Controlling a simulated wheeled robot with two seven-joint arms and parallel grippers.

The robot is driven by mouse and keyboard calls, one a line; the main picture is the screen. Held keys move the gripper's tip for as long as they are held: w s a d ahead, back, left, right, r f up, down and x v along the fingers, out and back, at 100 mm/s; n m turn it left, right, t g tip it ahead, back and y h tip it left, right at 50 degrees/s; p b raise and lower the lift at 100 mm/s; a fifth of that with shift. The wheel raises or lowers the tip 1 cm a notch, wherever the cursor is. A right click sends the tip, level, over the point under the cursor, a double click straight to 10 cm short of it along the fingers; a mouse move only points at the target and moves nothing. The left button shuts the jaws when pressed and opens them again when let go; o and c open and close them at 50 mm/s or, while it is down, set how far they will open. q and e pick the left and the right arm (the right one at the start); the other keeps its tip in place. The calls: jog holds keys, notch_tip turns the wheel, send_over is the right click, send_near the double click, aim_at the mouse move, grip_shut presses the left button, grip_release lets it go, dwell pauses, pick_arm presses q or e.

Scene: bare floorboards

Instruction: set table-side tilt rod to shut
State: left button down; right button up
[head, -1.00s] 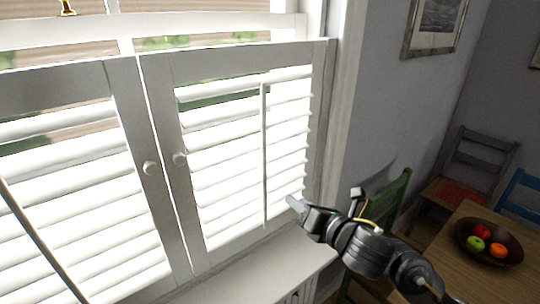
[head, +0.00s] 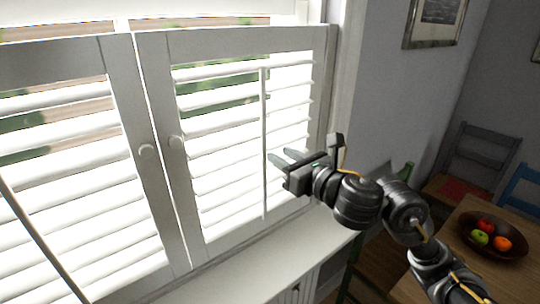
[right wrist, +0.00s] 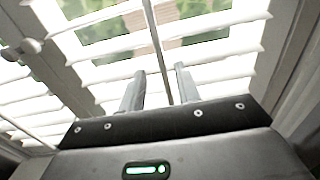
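The table-side tilt rod (head: 264,120) is a thin upright bar in front of the slats of the right shutter panel (head: 240,150). The slats are tilted open, with light and greenery between them. My right gripper (head: 282,157) is open at about the rod's mid-height, its fingertips close to the rod. In the right wrist view the rod (right wrist: 158,45) runs down between the two spread fingers of the gripper (right wrist: 159,85); I cannot tell whether they touch it. Another tilt rod (head: 38,238) crosses the left panel. My left gripper is not in view.
Round knobs (head: 147,151) sit on the panels' meeting stiles. A white sill or cabinet top (head: 245,272) lies below the window.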

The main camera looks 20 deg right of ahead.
aim_at(265, 144)
jog(key=x, duration=0.5)
jog(key=shift+w+a+r, duration=0.1)
jog(key=shift+w, duration=0.2)
jog(key=shift+c, duration=0.3)
grip_shut()
